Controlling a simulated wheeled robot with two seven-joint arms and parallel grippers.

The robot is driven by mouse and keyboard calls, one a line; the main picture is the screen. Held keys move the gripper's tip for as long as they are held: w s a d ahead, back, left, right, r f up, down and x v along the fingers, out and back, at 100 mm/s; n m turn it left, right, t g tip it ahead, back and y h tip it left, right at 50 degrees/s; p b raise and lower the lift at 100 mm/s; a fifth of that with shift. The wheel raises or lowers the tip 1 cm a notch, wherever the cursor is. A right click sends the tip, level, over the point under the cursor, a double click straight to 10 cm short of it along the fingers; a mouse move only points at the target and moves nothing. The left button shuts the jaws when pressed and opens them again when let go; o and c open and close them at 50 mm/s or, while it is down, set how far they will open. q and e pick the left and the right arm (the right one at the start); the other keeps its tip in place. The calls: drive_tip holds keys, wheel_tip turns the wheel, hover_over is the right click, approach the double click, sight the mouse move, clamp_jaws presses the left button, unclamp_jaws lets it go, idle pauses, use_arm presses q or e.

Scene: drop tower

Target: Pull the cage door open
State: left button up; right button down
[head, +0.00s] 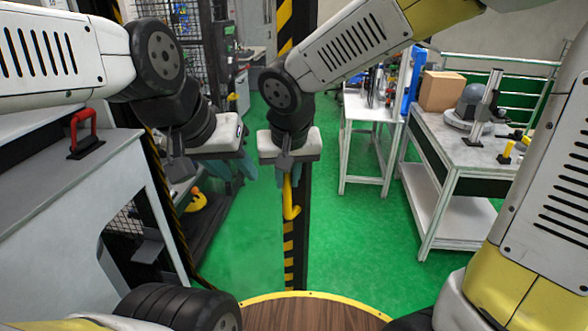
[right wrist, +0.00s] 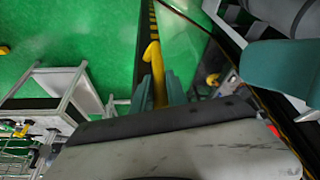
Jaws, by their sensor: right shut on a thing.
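The cage door's upright edge (head: 289,245) is a black post with yellow stripes in the middle of the head view. A yellow handle (head: 290,207) with a hooked lower end is on it. My right gripper (head: 287,182) is shut on this handle; in the right wrist view the handle (right wrist: 153,75) stands between the two teal fingers. My left gripper (head: 222,172) is to the left of the handle, apart from it, with teal fingers pointing down. Its jaw gap is not clear. One teal finger of it shows large in the right wrist view (right wrist: 282,75).
A grey bench (head: 70,185) with a red handle (head: 86,130) is on the left. A white table (head: 368,112) and a workbench (head: 450,147) with a cardboard box (head: 440,90) stand at right. Green floor (head: 350,240) is clear between the door edge and the workbench.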

drive_tip(key=shift+a+r, duration=0.2)
drive_tip(key=shift+a, duration=0.2)
drive_tip(key=c, duration=1.3)
unclamp_jaws()
drive_tip(key=shift+w+a, duration=0.1)
drive_tip(key=shift+f, duration=0.1)
drive_tip(key=v, duration=0.8)
drive_tip(key=shift+f, duration=0.1)
